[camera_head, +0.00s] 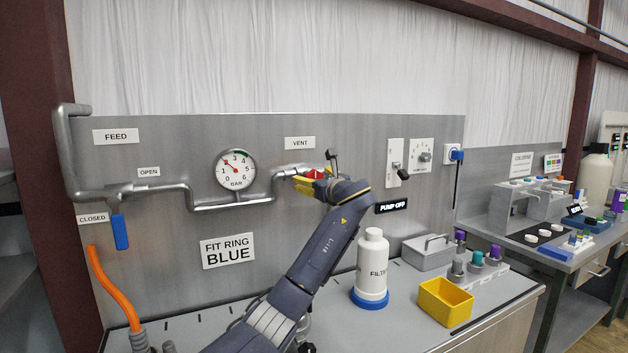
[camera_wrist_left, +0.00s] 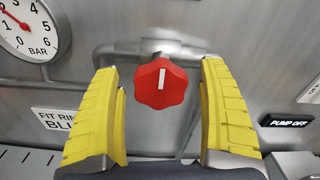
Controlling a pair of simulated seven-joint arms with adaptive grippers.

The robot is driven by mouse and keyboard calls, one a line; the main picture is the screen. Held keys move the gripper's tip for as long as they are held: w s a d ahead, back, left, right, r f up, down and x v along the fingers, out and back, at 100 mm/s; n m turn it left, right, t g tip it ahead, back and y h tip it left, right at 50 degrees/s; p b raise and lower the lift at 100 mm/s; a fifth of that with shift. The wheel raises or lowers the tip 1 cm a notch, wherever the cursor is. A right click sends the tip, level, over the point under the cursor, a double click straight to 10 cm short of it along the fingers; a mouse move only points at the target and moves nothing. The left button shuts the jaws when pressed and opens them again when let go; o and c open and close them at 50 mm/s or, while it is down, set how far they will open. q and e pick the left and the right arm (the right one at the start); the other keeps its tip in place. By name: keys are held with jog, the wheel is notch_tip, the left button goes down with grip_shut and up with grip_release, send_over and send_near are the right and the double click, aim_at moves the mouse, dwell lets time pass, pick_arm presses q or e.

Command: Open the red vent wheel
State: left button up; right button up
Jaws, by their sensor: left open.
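The red vent wheel (camera_wrist_left: 161,84) is a lobed knob with a white mark pointing up, on the grey pipe under the VENT label (camera_head: 300,143). In the head view the wheel (camera_head: 315,174) is partly hidden by my left gripper (camera_head: 308,184). In the left wrist view my left gripper (camera_wrist_left: 162,110) is open, its yellow fingers on either side of the wheel with gaps between, so it appears apart from both. The pressure gauge (camera_head: 236,170) has its red needle toward the upper left. My right gripper is not in view.
The feed valve's blue handle (camera_head: 120,232) hangs down at the left. A white filter bottle (camera_head: 372,262) stands on the bench right of my left arm. A yellow bin (camera_head: 445,302) and a grey box (camera_head: 427,252) are farther right. A PUMP OFF sign (camera_head: 394,207) is on the panel.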

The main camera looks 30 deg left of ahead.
pick_arm(q)
jog(key=shift+c, duration=0.6)
jog(key=c, duration=1.2)
